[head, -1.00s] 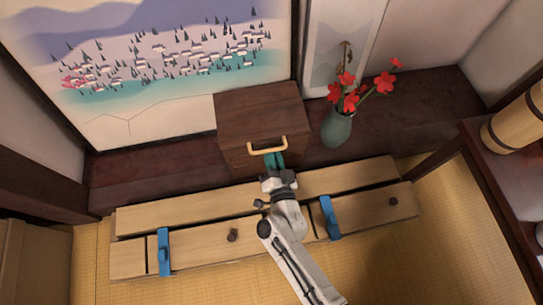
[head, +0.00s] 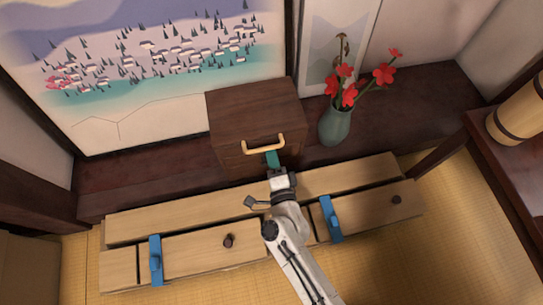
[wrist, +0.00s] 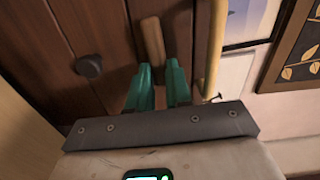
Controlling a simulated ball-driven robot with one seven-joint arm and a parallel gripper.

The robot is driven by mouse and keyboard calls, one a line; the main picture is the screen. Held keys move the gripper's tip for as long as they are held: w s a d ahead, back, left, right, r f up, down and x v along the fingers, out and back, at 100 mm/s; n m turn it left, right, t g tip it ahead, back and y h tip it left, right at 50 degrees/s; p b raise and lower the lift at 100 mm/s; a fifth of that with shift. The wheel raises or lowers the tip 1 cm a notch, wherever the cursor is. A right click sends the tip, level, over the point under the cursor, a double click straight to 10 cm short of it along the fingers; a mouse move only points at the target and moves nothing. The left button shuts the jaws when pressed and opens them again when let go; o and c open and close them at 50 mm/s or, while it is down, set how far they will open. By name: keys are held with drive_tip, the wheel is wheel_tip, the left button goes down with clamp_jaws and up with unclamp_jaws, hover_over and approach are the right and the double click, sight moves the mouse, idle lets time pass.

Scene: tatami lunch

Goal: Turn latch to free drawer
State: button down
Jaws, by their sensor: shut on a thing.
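The dark wooden drawer box (head: 255,115) stands on the dark ledge, with a pale wooden drawer handle (head: 263,143) on its front. The handle also shows in the wrist view (wrist: 213,45). A brown wooden latch (wrist: 151,40) lies on the front, roughly parallel to the handle. My gripper (wrist: 160,78) has its teal fingers on either side of the latch's near end and is shut on it. In the head view my gripper (head: 272,160) is just below the handle, and the latch is hidden there.
A round dark knob (wrist: 89,66) sits on the wood in the wrist view. A green vase (head: 335,126) with red flowers stands right of the box. Wooden planks with blue clamps (head: 331,219) lie in front, under my arm.

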drive_tip(key=shift+f+m, duration=0.15)
drive_tip(key=shift+m, duration=0.35)
drive_tip(key=c, duration=1)
unclamp_jaws()
drive_tip(key=shift+c, duration=0.2)
drive_tip(key=p+v, duration=0.1)
drive_tip(key=v, duration=1)
drive_tip(key=shift+w, duration=0.2)
